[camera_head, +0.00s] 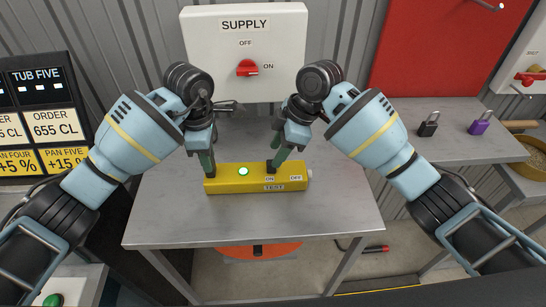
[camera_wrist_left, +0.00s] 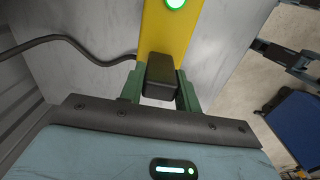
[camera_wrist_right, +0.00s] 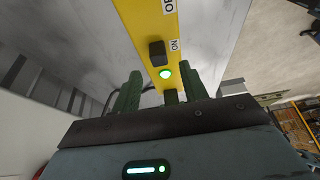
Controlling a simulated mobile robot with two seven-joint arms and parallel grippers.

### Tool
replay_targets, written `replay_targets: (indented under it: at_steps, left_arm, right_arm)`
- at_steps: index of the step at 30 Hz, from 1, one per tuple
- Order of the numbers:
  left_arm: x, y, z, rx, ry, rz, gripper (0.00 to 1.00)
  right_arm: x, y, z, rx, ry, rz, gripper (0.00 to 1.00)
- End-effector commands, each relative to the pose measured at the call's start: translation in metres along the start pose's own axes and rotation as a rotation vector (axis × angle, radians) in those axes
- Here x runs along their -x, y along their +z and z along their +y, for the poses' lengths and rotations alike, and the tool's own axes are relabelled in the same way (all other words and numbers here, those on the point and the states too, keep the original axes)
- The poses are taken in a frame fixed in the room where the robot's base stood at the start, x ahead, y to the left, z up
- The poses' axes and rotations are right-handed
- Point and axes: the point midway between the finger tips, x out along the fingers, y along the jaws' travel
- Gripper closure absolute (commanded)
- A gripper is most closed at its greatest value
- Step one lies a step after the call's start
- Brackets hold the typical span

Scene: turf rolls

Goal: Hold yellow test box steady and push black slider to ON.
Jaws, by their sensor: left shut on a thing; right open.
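The yellow test box (camera_head: 225,185) lies on the grey table, with a TEST label on its front. Its round lamp (camera_head: 243,171) is lit green. The black slider (camera_wrist_right: 157,53) sits beside the ON label, away from the OFF label; the lamp also glows in the right wrist view (camera_wrist_right: 165,74). My left gripper (camera_wrist_left: 160,88) is shut on the black block (camera_wrist_left: 158,72) at the box's left end. My right gripper (camera_wrist_right: 160,88) is open over the box near the slider. In the head view its fingers (camera_head: 275,158) partly cover the slider's surroundings.
A white SUPPLY panel (camera_head: 215,50) with a red knob (camera_head: 247,68) is behind the table (camera_head: 330,215). A black and a purple padlock (camera_head: 482,122) stand on the right side table. Front and right parts of the table are clear. A dark cord (camera_wrist_left: 60,40) runs near my left gripper.

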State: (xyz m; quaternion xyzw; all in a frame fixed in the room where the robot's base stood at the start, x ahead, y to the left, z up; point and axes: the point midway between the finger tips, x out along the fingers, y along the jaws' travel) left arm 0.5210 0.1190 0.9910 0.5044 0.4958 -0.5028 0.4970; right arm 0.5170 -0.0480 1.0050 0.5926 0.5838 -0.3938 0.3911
Motion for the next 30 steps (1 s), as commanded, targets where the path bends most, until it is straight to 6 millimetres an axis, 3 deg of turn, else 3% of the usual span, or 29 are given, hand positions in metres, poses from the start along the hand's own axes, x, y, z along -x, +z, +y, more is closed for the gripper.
replay_targets:
  at_steps: [1, 6, 12, 28, 29, 30]
  left_arm:
    - [-0.008, 0.001, -0.003, 0.000, -0.014, 0.000, 1.00]
    - [-0.008, 0.001, -0.003, 0.000, -0.014, 0.000, 1.00]
    - [-0.008, 0.001, -0.003, 0.000, -0.014, 0.000, 1.00]
    - [-0.008, 0.001, -0.003, 0.000, -0.014, 0.001, 1.00]
    - [-0.008, 0.001, -0.003, -0.001, -0.014, 0.001, 0.64]
    - [-0.008, 0.000, -0.002, 0.000, -0.013, 0.001, 0.58]
  right_arm:
    - [0.009, 0.002, 0.001, -0.002, 0.001, 0.000, 0.56]
    - [0.042, 0.001, 0.000, -0.001, 0.001, 0.001, 0.56]
    - [0.067, 0.001, 0.000, -0.002, -0.001, 0.000, 0.56]
    - [0.075, 0.001, -0.001, -0.001, -0.003, 0.001, 0.56]
    - [0.075, 0.001, -0.001, -0.001, -0.003, 0.001, 0.56]
    - [0.075, 0.001, -0.001, -0.001, -0.003, 0.001, 0.56]
